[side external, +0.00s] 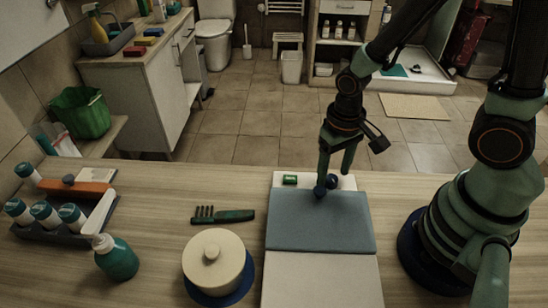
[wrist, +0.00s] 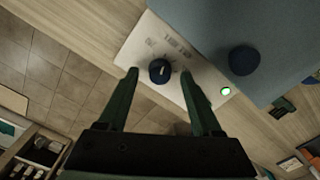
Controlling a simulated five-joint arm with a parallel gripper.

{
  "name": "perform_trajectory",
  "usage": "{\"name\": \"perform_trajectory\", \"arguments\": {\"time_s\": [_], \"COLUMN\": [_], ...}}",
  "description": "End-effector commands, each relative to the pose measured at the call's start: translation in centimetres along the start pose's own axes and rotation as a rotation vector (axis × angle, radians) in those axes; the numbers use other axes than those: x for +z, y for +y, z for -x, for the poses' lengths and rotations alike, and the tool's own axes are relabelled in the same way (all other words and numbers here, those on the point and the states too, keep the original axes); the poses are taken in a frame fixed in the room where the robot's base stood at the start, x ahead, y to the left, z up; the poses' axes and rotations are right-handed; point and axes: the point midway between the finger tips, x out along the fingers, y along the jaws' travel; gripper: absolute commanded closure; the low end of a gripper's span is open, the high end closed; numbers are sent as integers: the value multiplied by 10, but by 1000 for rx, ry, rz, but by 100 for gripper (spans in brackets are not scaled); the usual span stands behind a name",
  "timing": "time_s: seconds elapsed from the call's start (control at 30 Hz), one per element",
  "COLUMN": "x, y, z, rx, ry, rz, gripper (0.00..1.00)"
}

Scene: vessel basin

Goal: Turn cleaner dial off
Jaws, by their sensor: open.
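The cleaner's dial (wrist: 159,71) is a round dark blue knob with a pale mark, on a white panel (wrist: 150,42) with small blurred print. I cannot read its setting. A round green light (wrist: 225,91) glows on the panel. In the side view the dial (side external: 333,181) sits at the panel's back edge, partly behind my gripper (side external: 334,172). My gripper (wrist: 159,74) is open, with one finger on each side of the dial in the wrist view. Contact with the dial cannot be told.
The cleaner's blue-grey lid (side external: 318,225) has a dark blue knob (side external: 320,191) close to my fingers. The counter's back edge is near.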

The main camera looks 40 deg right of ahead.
Motion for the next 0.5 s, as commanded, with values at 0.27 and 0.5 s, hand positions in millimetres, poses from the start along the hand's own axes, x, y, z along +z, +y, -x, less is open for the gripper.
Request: {"name": "perform_trajectory", "arguments": {"time_s": [0.27,0.5], "x": [0,0], "y": [0,0], "z": [-14,-15], "rx": [0,-1], "ry": [0,1], "rz": [0,0], "gripper": [34,34]}}
